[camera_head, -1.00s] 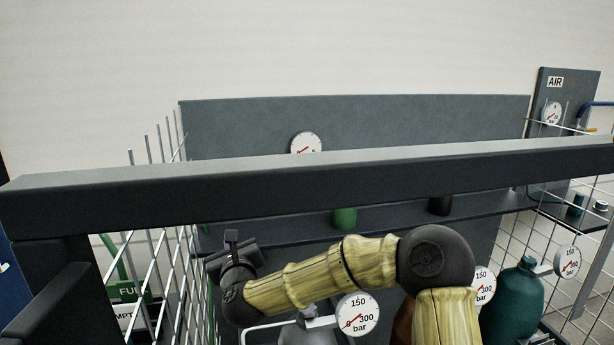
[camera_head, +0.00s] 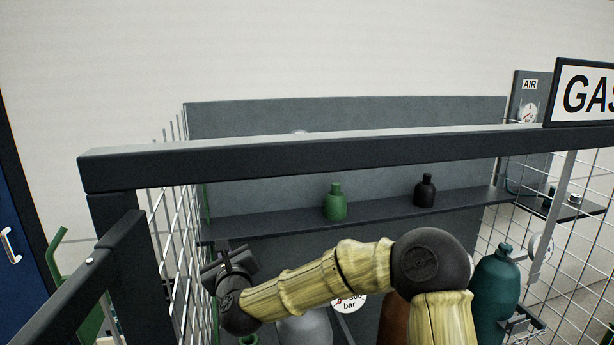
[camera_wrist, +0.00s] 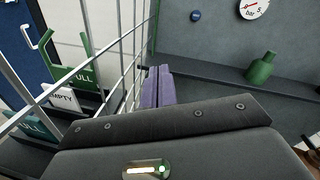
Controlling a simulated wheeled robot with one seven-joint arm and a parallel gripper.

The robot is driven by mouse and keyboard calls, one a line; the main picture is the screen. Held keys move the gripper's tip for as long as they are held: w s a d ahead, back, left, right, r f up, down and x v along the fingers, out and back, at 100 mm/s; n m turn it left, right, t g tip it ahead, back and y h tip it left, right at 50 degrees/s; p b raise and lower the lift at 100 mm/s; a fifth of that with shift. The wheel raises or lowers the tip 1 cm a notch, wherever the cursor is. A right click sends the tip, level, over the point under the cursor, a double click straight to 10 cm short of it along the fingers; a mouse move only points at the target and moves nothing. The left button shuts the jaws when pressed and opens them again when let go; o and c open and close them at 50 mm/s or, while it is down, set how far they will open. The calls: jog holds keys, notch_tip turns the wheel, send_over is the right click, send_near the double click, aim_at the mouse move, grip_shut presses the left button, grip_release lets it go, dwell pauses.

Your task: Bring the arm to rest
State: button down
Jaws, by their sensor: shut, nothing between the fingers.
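My arm (camera_head: 315,275) shows in the head view, bent at a dark elbow joint, with its forearm reaching left. My gripper (camera_head: 228,252) is at the left end of the forearm, near the left mesh wall of the cage. In the wrist view the fingers of my gripper (camera_wrist: 158,86) are pressed together, with nothing between them. They are beside the white mesh wires and apart from the shelf.
A green bottle (camera_head: 335,203) and a black bottle (camera_head: 425,192) stand on the grey shelf (camera_head: 380,212). A dark cage rail (camera_head: 330,150) crosses in front. A teal cylinder (camera_head: 494,290) stands at right. Left mesh (camera_head: 177,235) is close to my gripper.

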jog(key=s+d+f+n+g+h, duration=0.1)
jog(key=s+d+f+n+g, duration=0.25)
jog(key=d+f+n, duration=0.4)
jog(key=s+d+f+n+g+h, duration=0.1)
jog(key=s+d+f+n+g, duration=0.3)
jog(key=n, duration=0.6)
jog(key=s+d+f+n+g+h, duration=0.2)
jog(key=s+d+n, duration=0.3)
jog(key=s+d, duration=0.4)
jog(key=s+d+f+n+g+h, duration=0.2)
jog(key=s+d+n+g, duration=0.2)
jog(key=s+d, duration=0.5)
jog(key=d+n, duration=0.1)
jog(key=d, duration=0.3)
jog(key=shift+d+f+h, duration=0.25)
jog(key=shift+f+h, duration=0.05)
jog(key=shift+f, duration=0.05)
